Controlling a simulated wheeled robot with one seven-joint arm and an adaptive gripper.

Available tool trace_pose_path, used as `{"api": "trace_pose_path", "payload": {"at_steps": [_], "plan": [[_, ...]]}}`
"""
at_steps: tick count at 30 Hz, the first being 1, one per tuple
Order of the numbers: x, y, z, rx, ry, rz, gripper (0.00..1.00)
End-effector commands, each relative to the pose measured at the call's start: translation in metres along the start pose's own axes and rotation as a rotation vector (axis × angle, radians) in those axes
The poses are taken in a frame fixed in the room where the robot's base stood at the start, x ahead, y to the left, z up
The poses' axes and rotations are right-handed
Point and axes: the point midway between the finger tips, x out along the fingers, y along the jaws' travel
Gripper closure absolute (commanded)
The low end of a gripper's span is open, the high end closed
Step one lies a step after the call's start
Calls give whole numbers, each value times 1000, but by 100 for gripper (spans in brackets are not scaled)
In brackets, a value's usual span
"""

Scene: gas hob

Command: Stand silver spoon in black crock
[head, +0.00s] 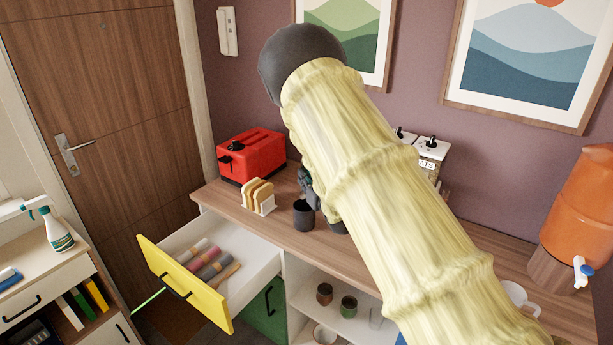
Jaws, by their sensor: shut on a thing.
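The black crock (303,215) stands upright on the wooden counter, just right of the toast rack. My gripper (309,190) is a small dark shape directly above and behind the crock's right side, partly covered by my pale-sleeved arm. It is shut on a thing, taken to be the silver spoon. I cannot make out the spoon itself; the gripper and arm hide that spot. I cannot tell whether anything reaches into the crock.
A red toaster (250,155) and a toast rack (259,197) with bread stand left of the crock. An open yellow-fronted drawer (183,285) with rolled cloths juts out below. White canisters (432,152) stand behind my arm; an orange dispenser (580,205) is at right.

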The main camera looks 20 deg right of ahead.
Motion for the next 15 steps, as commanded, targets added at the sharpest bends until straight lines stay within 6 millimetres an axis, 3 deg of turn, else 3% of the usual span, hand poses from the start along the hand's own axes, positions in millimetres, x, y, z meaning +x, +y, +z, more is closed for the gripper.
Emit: {"api": "trace_pose_path", "payload": {"at_steps": [15], "plan": [[5, 1, 38, 1, -5, 1, 100]]}}
